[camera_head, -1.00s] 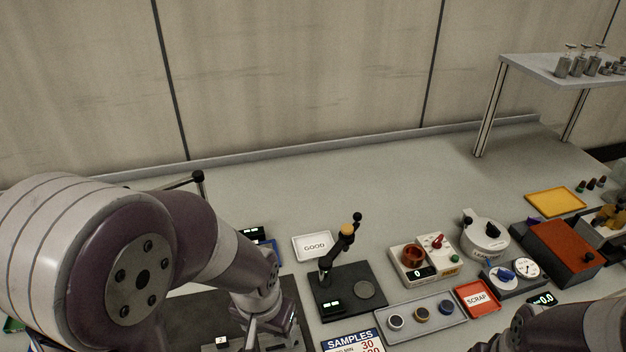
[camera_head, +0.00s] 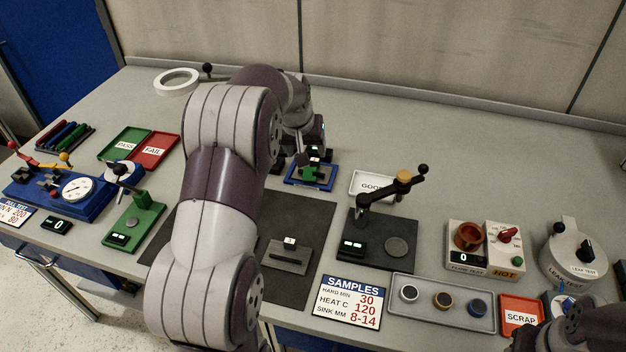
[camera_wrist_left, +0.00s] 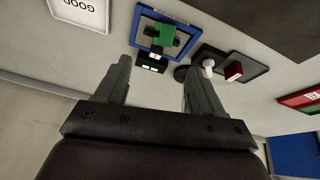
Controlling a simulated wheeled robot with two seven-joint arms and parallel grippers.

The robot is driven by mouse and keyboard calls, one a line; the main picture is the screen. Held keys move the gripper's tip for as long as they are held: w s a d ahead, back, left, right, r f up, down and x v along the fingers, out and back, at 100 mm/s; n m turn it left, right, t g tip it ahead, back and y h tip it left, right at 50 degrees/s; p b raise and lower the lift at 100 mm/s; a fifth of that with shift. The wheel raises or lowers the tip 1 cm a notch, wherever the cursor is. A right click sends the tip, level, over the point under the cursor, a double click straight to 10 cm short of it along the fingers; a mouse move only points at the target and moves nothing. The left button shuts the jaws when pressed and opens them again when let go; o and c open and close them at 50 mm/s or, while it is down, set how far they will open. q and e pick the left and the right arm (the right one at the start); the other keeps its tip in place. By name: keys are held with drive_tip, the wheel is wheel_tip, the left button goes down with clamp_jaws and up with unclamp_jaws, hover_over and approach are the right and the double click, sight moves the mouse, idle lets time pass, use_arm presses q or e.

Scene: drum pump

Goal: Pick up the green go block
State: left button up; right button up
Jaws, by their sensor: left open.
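The green go block (camera_head: 308,174) sits in a small blue-framed tray (camera_head: 291,182) toward the back of the bench. It also shows in the left wrist view (camera_wrist_left: 164,36), beyond the fingertips near the top. My left gripper (camera_wrist_left: 157,70) is open and empty, with its two fingers apart on either side of the line to the block and not touching it. In the head view my left gripper is just behind and above the blue tray, partly hidden by its own wrist. Of my right arm only a dark link shows at the lower right; its gripper is out of view.
A small black display (camera_wrist_left: 151,62) stands beside the blue tray. Near it are a black base with a red block (camera_wrist_left: 233,71) and a white GOOD tray (camera_head: 372,187). A black lever press (camera_head: 382,238) stands to the right. The back of the bench is mostly clear.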

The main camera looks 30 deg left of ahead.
use_arm(q)
approach(310, 170)
drive_tip(key=a+f, duration=0.1)
drive_tip(key=f, duration=0.1)
drive_tip(key=shift+w+d+f+p, duration=0.2)
drive_tip(key=shift+w+f, duration=0.25)
drive_tip(key=shift+f, duration=0.15)
drive_tip(key=shift+w+d+f+p, duration=0.2)
drive_tip(key=shift+w+f, duration=0.2)
drive_tip(key=shift+f, duration=0.2)
drive_tip(key=x, duration=0.4)
drive_tip(key=shift+a, duration=0.2)
drive_tip(key=shift+d+r, duration=0.1)
use_arm(e)
drive_tip(key=shift+s+a+r, duration=0.15)
drive_tip(key=shift+a+r, duration=0.4)
drive_tip(key=shift+r, duration=0.2)
use_arm(q)
drive_tip(key=shift+s, duration=0.1)
drive_tip(key=c, duration=1.2)
wheel_tip(310, 170, up, 13)
drive_tip(key=p, duration=0.2)
drive_tip(key=shift+p, duration=0.3)
drive_tip(key=shift+c, duration=0.2)
use_arm(e)
wheel_tip(310, 170, up, 2)
drive_tip(key=shift+r, duration=0.15)
